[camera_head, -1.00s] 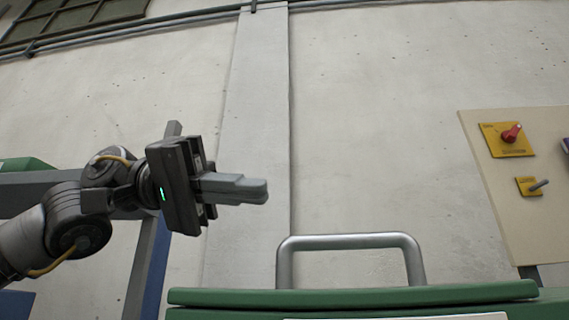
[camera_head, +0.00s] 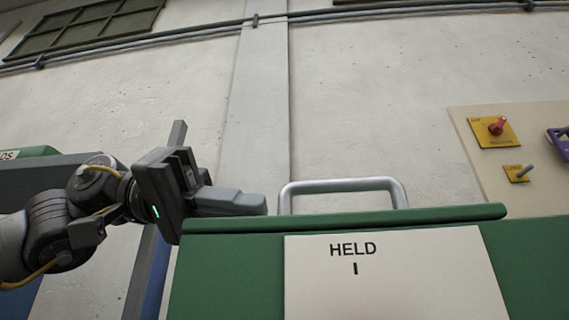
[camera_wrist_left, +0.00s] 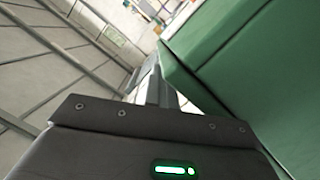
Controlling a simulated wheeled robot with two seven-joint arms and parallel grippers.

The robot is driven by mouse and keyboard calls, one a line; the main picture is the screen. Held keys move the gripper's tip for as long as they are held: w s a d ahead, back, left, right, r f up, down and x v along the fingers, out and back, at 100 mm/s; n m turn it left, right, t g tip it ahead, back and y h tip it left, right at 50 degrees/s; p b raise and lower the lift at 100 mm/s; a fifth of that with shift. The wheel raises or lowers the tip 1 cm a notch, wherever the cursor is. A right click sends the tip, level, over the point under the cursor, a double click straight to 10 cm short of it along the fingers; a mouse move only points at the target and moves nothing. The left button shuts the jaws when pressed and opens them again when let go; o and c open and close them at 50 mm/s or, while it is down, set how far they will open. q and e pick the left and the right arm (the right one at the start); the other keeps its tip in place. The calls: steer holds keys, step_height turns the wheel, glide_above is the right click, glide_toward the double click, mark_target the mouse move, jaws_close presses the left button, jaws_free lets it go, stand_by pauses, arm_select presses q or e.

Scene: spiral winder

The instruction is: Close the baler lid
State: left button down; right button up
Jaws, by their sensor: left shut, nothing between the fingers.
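The baler's green top edge (camera_head: 420,215), which looks like its lid, carries a grey metal loop handle (camera_head: 340,185). Below it is a green face (camera_head: 230,275) with a white plate reading "HELD I" (camera_head: 390,285). I cannot tell how far the lid is open. My left gripper (camera_head: 265,204) is shut and empty. Its fingertips are at the left part of the green edge, just left of the handle; contact is unclear. In the left wrist view the shut fingers (camera_wrist_left: 160,88) lie beside a large green panel (camera_wrist_left: 225,65). My right gripper is out of view.
A beige control panel (camera_head: 470,150) at right has a red rotary knob (camera_head: 497,126) and a small toggle switch (camera_head: 528,169). A grey post (camera_head: 158,220) and another green-topped machine (camera_head: 40,152) stand at left. A pale wall is behind.

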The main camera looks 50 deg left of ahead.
arm_select(q)
steer(key=shift+d+f, duration=0.2)
steer(key=shift+f, duration=0.4)
steer(key=shift+s+a+r+p, duration=0.2)
steer(key=shift+a+r+p, duration=0.1)
steer(key=shift+r+p, duration=0.1)
steer(key=p+v, duration=0.3)
steer(key=v, duration=0.7)
steer(key=shift+a+r, duration=0.2)
steer(key=shift+a, duration=0.05)
steer(key=shift+d, duration=0.1)
